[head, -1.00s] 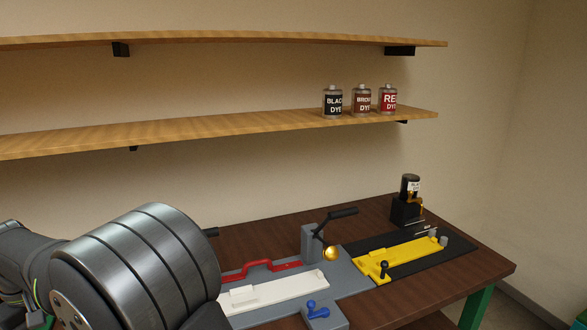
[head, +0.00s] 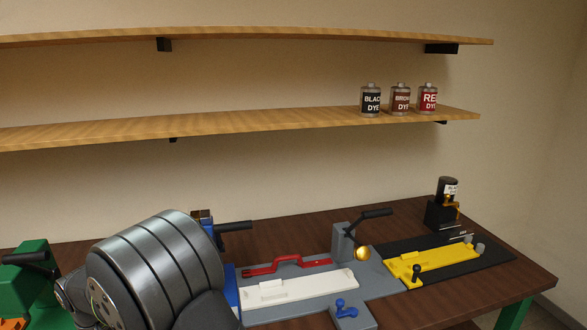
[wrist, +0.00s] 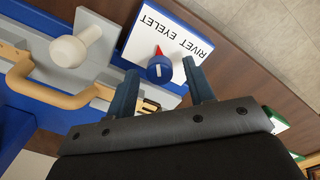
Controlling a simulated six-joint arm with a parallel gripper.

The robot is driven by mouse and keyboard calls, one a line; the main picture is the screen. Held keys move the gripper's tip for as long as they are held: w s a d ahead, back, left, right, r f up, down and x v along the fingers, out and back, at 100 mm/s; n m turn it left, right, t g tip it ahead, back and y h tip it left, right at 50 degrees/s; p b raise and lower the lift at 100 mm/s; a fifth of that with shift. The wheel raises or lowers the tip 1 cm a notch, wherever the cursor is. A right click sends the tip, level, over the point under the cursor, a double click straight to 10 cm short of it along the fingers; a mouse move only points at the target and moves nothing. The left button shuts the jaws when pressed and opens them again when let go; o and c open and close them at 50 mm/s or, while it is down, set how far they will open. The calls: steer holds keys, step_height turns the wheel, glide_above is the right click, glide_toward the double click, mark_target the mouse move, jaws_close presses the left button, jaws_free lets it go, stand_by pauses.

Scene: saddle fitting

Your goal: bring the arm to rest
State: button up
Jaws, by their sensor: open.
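My gripper (wrist: 161,66) shows in the wrist view with its two blue-grey fingers apart and nothing held between them. Just beyond the fingertips is a blue selector knob (wrist: 160,69) with a red pointer, on a white plate lettered RIVET EYELET (wrist: 172,42). I cannot tell whether the fingers touch the knob. In the head view my own arm fills the lower left, and the gripper is hidden there.
The wrist view shows a tan handle (wrist: 50,90) and a cream knob (wrist: 70,50).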

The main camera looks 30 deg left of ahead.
step_height(320, 180, up, 18)
step_height(320, 180, down, 18)
steer(key=shift+r, duration=0.25)
steer(key=shift+f, duration=0.3)
steer(key=m, duration=0.3)
steer(key=shift+m, duration=0.3)
steer(key=m, duration=1)
steer(key=shift+w+m, duration=0.1)
steer(key=shift+m, duration=0.2)
steer(key=shift+r, duration=0.95)
